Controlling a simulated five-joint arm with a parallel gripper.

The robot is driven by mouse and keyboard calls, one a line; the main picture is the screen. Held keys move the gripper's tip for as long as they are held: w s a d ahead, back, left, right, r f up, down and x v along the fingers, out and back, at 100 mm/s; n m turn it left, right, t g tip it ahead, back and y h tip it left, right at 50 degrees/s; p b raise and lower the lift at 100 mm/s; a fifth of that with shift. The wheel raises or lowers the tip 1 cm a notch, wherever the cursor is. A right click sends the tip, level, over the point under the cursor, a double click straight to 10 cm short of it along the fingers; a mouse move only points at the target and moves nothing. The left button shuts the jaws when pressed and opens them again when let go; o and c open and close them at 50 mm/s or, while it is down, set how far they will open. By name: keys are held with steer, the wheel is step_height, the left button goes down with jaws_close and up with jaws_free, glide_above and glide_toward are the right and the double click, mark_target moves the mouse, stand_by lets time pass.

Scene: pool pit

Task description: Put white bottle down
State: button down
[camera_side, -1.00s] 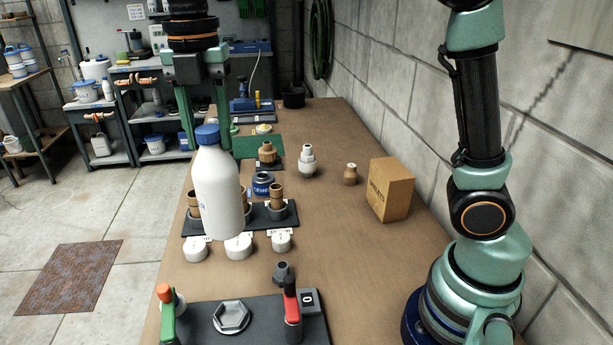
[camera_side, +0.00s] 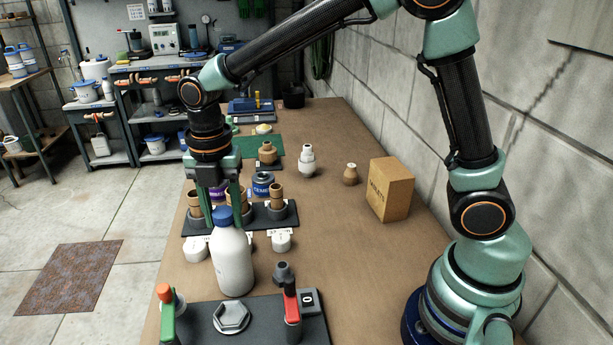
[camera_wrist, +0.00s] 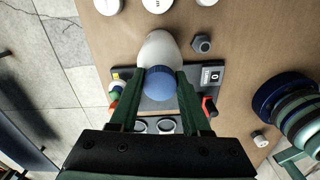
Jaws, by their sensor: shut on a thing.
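The white bottle (camera_side: 232,262) with a blue cap is upright in the side view, just behind the dark valve plate (camera_side: 195,318). Its base is at or close to the tabletop; I cannot tell if it touches. My gripper (camera_side: 222,208) points down from above, with its green fingers at the cap, shut on the bottle. In the wrist view the blue cap (camera_wrist: 160,88) sits between the two fingers, and the white body (camera_wrist: 158,48) shows beyond it.
White round caps (camera_side: 195,249) and a dark rack (camera_side: 255,218) with brown fittings stand behind the bottle. A red-handled valve (camera_side: 291,300) and an orange-topped green handle (camera_side: 167,312) flank the plate. A cardboard box (camera_side: 390,190) stands right. The table's middle right is clear.

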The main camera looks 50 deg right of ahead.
steer(key=shift+f, duration=0.15)
steer(key=shift+c, duration=1.7)
jaws_free()
step_height(320, 180, up, 11)
steer(key=s+d+f+m+t, duration=0.1)
steer(key=s+d+m, duration=0.4)
steer(key=m, duration=0.7)
steer(key=s+d+m+t, duration=0.4)
steer(key=d+m, duration=0.5)
steer(key=m, duration=0.4)
steer(key=shift+s+f+t, duration=0.3)
steer(key=shift+s+f, duration=0.05)
steer(key=shift+s, duration=0.5)
